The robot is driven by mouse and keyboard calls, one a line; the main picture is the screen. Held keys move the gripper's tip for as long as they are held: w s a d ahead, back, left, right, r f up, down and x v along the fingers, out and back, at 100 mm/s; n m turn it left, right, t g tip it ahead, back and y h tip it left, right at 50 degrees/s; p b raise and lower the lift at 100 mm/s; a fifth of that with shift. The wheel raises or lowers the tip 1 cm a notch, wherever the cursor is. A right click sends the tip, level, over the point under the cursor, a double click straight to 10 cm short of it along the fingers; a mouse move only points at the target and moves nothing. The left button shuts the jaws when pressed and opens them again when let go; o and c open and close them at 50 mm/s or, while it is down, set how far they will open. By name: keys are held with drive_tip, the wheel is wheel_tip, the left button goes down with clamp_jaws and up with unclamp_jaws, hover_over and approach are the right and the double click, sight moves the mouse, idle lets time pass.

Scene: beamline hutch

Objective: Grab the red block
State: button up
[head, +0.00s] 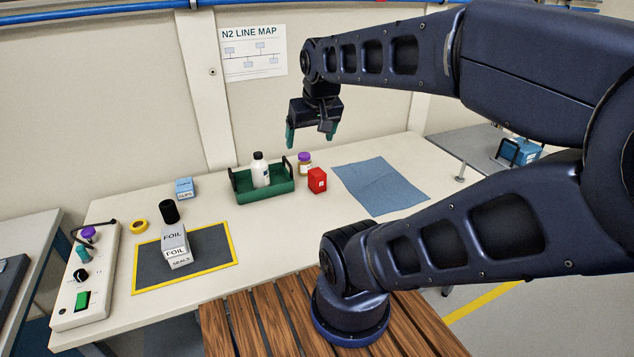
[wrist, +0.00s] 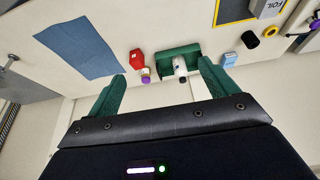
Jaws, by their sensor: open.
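The red block (head: 317,180) stands on the white table, just right of the green tray and left of the blue cloth. It also shows in the wrist view (wrist: 137,59), beyond my fingertips. My gripper (head: 311,135) hangs above the back of the table, its green fingers apart and empty. In the wrist view my gripper (wrist: 162,80) has its fingers spread wide, with the block well away from them. A small jar with a purple lid (head: 305,161) stands close behind the block.
The green tray (head: 263,187) holds a white bottle (head: 260,170). A blue cloth (head: 381,185) lies flat to the right. A blue box (head: 184,188), foil boxes (head: 175,243) on a yellow-edged mat and a control panel (head: 84,275) are left. The table front near the block is clear.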

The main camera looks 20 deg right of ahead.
drive_tip(key=w+d+f+m+g, duration=0.1)
drive_tip(key=w+m, duration=0.1)
drive_tip(key=w, duration=0.3)
drive_tip(key=w+d+f+m, duration=0.1)
drive_tip(key=w+d+m, duration=0.1)
drive_tip(key=w, duration=0.3)
drive_tip(key=m+g, duration=0.4)
drive_tip(key=m, duration=0.8)
hover_over(317, 171)
drive_tip(key=f, duration=2.3)
drive_tip(key=shift+s+a, duration=0.3)
drive_tip(key=shift+s, duration=0.05)
drive_tip(key=shift+w+d+f, duration=0.1)
drive_tip(key=shift+d+f, duration=0.05)
drive_tip(key=shift+f, duration=0.5)
drive_tip(key=shift+w+d+f, duration=0.1)
drive_tip(key=shift+f, duration=5.05)
